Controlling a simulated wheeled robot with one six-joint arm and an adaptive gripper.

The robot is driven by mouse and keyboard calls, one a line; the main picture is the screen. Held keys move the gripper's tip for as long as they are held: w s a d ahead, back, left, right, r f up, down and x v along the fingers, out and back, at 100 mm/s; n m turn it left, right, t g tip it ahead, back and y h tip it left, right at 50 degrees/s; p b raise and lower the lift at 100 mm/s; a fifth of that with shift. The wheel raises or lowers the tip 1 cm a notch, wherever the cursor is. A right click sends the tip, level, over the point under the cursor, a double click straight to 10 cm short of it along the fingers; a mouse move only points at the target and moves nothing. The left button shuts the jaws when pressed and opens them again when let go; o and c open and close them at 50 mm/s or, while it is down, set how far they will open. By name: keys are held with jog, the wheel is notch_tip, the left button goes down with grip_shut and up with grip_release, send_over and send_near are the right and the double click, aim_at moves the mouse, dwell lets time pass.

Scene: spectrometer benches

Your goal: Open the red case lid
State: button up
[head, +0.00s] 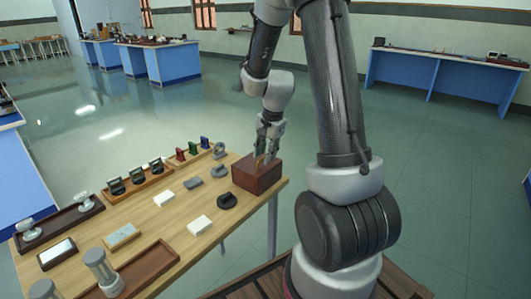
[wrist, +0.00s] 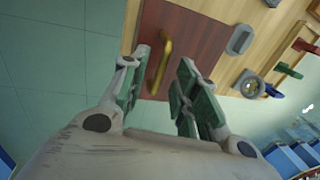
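The red case (head: 257,177) is a reddish-brown box at the right end of the wooden table, and its lid looks shut. In the wrist view the dark red lid (wrist: 200,30) carries a brass bar handle (wrist: 160,66). My gripper (head: 266,152) points down over the case. In the wrist view my gripper (wrist: 165,57) is open, with one green-padded finger on each side of the handle. The fingers look apart from the handle; I cannot tell how far above the lid the tips are.
The wooden table (head: 150,215) holds a black round piece (head: 227,201) close to the case, grey and white blocks, and a rack of colored pieces (head: 192,150). Blue benches (head: 170,62) stand farther back. The floor right of the table is clear.

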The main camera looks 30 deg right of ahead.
grip_shut()
